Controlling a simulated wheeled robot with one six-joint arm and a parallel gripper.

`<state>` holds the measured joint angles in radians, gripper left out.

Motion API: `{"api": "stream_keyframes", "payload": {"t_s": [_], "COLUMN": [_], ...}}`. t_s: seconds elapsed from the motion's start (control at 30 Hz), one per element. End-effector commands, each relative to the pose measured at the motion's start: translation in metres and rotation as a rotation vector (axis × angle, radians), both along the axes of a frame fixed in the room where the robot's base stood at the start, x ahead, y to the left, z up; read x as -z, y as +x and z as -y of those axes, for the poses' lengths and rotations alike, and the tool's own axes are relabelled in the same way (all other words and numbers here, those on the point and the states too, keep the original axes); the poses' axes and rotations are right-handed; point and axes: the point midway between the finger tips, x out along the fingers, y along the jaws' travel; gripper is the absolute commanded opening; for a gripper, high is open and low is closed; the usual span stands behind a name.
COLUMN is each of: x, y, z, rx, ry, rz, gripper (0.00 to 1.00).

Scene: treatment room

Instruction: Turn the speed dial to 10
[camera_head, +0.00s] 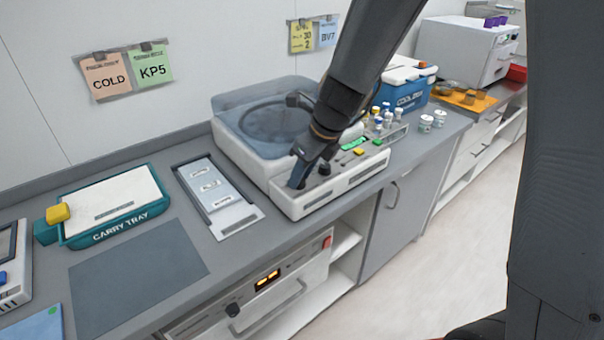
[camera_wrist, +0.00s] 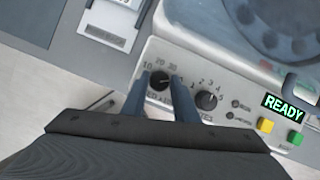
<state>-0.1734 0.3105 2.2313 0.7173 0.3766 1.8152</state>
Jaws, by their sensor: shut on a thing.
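The centrifuge (camera_head: 280,205) stands on the counter, with its control panel along the front. In the wrist view, a black dial (camera_wrist: 160,82) on the panel has the marks 10, 20 and 30 around it; the lettering under it is partly hidden. My gripper (camera_wrist: 159,77) is shut on this dial, with one blue-grey finger on each side. I cannot tell for certain which mark the dial points at. In the head view, my gripper (camera_head: 298,180) comes down onto the panel's left end and hides the dial.
A second black dial (camera_wrist: 207,100), marked 1 to 5, sits close to the right finger. Beyond it are a green READY display (camera_wrist: 284,107), a yellow button (camera_wrist: 265,125) and a green button (camera_wrist: 295,138). Sample tubes (camera_head: 381,118) stand behind the panel's right end.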

Motion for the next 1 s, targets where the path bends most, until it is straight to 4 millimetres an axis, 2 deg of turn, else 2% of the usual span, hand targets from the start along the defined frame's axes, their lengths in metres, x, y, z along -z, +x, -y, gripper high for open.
{"api": "stream_keyframes", "payload": {"t_s": [0.37, 1.0], "x": [-0.0002, -0.001], "y": [0.0016, 0.0064], "z": [0.0019, 0.0035], "rx": [-0.096, -0.667], "ry": [0.0, -0.001], "rz": [0.001, 0.002], "gripper": [0.04, 0.04]}}
